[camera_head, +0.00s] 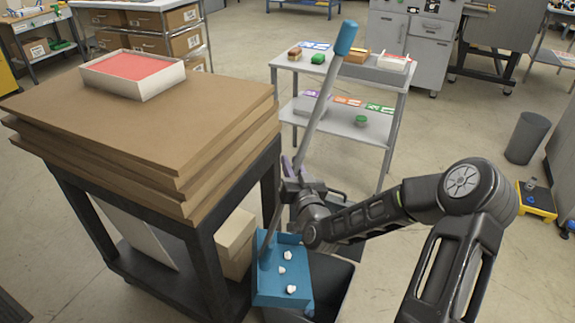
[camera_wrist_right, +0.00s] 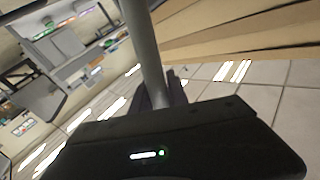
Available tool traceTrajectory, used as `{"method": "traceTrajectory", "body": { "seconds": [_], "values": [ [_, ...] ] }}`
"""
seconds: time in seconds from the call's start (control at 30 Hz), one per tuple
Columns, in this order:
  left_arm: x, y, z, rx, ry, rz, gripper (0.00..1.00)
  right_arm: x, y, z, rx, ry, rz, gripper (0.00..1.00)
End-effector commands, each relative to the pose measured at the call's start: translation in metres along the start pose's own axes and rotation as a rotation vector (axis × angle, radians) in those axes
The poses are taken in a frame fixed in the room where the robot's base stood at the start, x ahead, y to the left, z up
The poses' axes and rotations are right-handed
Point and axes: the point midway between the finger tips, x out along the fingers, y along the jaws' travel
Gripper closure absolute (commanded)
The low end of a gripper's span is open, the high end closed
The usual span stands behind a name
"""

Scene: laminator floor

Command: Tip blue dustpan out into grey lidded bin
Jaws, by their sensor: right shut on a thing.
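The blue dustpan (camera_head: 269,292) hangs low beside the cart, with a few white crumpled scraps (camera_head: 291,289) in its pan. Its long grey handle rises to a blue end (camera_head: 345,38). My right gripper (camera_head: 288,190) is shut on the handle; in the right wrist view the grey handle (camera_wrist_right: 143,45) runs up from between the fingers (camera_wrist_right: 160,92). The dark grey bin (camera_head: 332,282) stands below and right of the pan, its opening partly hidden by the pan and my arm. The pan overlaps its left side; contact cannot be told. My left gripper is out of view.
A dark cart with stacked brown boards (camera_head: 150,125) stands close on the left, a white box (camera_head: 132,75) on top. A two-tier grey table (camera_head: 345,125) stands behind. A round grey bin (camera_head: 527,137) and a yellow platform (camera_head: 537,199) are at right. Open floor lies between.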

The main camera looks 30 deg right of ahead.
Motion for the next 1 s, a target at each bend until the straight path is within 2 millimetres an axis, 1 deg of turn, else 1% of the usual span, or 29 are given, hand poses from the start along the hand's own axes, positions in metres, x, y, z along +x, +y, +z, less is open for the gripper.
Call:
{"method": "traceTrajectory", "body": {
  "seconds": [0.03, 0.5, 0.67, 1.0],
  "values": [
    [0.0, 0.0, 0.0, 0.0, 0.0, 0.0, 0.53, 0.0, 0.003, -0.003, 0.005, 0.006, 0.0, 1.0],
    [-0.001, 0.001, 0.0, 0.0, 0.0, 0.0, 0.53, -0.007, 0.033, -0.016, 0.072, 0.019, 0.0, 1.0],
    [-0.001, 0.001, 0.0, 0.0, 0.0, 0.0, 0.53, -0.008, 0.037, -0.017, 0.082, 0.02, -0.001, 1.0],
    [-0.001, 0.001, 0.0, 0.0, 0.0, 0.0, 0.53, -0.008, 0.037, -0.017, 0.083, 0.02, -0.001, 1.0]
  ]
}}
